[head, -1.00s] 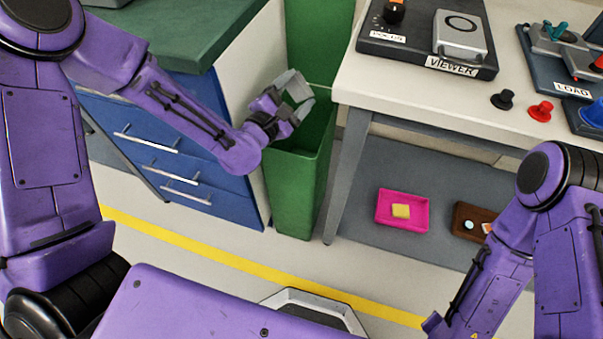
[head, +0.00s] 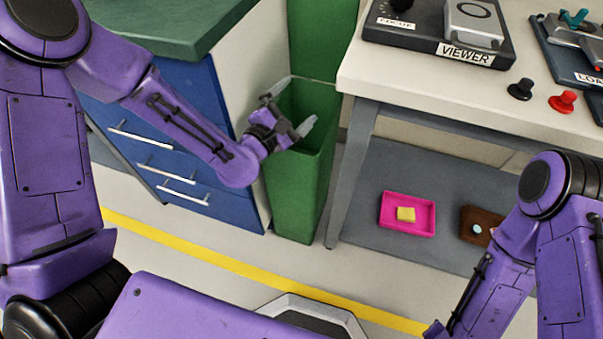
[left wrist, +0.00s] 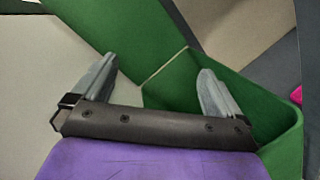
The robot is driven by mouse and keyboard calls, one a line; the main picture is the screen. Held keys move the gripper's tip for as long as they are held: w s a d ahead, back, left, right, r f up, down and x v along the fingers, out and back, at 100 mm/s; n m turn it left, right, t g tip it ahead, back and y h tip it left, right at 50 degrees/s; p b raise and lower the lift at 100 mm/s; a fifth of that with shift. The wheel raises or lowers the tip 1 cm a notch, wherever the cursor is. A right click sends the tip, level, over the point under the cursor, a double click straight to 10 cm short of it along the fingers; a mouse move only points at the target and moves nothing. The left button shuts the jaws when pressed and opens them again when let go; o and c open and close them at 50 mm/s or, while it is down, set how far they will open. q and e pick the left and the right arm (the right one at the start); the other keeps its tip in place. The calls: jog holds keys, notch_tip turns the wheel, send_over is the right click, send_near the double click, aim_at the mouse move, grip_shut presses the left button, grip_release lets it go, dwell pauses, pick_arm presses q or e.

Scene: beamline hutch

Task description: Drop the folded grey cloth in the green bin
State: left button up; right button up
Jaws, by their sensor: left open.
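The green bin (head: 300,190) stands on the floor between the blue drawer cabinet and the white-topped table. My left gripper (head: 291,103) is open above the bin's mouth, with its two grey fingers spread apart. In the left wrist view the open gripper (left wrist: 158,75) has nothing between its fingers, and one finger lies over the bin opening (left wrist: 275,112). I cannot see the folded grey cloth in any view; much of the bin's inside is hidden. My right arm shows at the right of the head view, but its gripper is out of the picture.
The blue cabinet (head: 165,150) with a green top is close on the left. The white table (head: 440,95) holds the viewer (head: 440,35) and knobs on the right. A pink tray (head: 407,229) with a yellow block lies on the shelf below. A yellow line crosses the floor.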

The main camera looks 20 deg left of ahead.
pick_arm(q)
jog(key=v, duration=0.7)
jog(key=p+v, duration=0.2)
jog(key=p, duration=0.1)
jog(key=shift+s+p, duration=0.15)
jog(key=shift+p, duration=0.2)
